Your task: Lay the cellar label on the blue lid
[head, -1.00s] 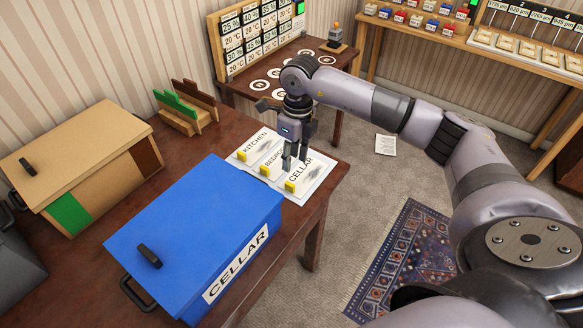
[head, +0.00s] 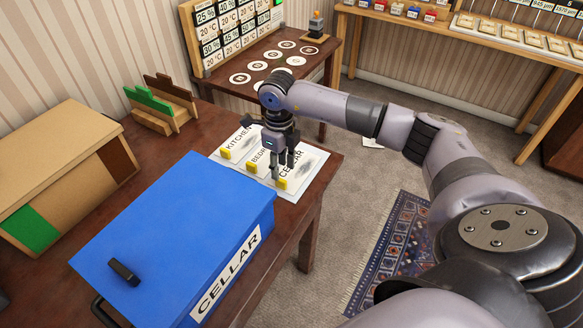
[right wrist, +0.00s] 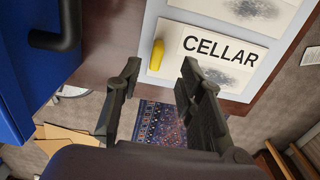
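The cellar label (head: 297,165) is a white card with black lettering, a grey smudge and a yellow tab (head: 281,184). It lies on a pale sheet at the table's right end. In the right wrist view the cellar label (right wrist: 222,50) and its tab are just beyond the fingertips. My right gripper (head: 283,172) points down over the label, its fingers apart and close to the tab. The open right gripper (right wrist: 160,66) holds nothing. The blue lid (head: 165,225) tops a box marked CELLAR, left of the gripper, with a black handle and a bare top. My left gripper is out of view.
The kitchen label (head: 238,140) and bedroom label (head: 262,156) lie beside the cellar label. A cardboard box (head: 60,165) and a green and brown rack (head: 160,103) stand farther left. A patterned rug (head: 395,245) lies on the floor.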

